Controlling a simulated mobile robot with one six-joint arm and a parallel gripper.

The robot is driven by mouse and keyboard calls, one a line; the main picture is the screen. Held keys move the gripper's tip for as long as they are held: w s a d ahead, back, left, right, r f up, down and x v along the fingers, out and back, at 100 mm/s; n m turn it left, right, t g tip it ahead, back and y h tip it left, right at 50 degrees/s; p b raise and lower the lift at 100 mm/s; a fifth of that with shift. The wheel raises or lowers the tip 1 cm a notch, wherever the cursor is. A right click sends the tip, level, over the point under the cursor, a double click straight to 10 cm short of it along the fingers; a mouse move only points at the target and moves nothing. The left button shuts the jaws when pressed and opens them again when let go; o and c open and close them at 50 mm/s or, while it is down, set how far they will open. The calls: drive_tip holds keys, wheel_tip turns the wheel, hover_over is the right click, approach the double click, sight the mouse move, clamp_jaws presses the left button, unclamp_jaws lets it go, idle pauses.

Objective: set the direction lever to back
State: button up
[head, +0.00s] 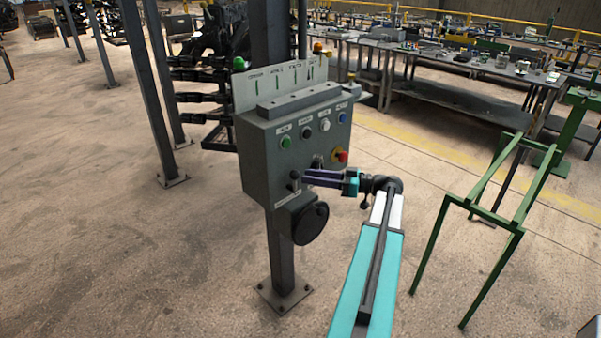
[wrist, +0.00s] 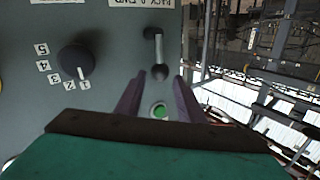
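The direction lever (head: 295,182) is a small dark lever low on the left of the grey control box's front. In the wrist view the box appears upside down, and the lever (wrist: 160,71) has a pale stem and a dark round end below a partly cut-off label (wrist: 112,4). My gripper (head: 308,177) is beside the lever in the head view. In the wrist view my gripper (wrist: 159,82) has its two purple fingers apart, with the lever's end between or just beyond their tips. I see no contact, and the lever's exact setting cannot be told.
The control box (head: 258,165) hangs on a steel post. It carries a numbered knob (wrist: 74,61), a green button (head: 286,142), other buttons and a red stop button (head: 341,155). A black round part (head: 310,223) sits below. A green frame (head: 512,228) stands right.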

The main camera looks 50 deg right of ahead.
drive_tip(key=shift+p+x, duration=0.6)
drive_tip(key=shift+x, duration=1.55)
drive_tip(key=shift+c, duration=0.4)
clamp_jaws()
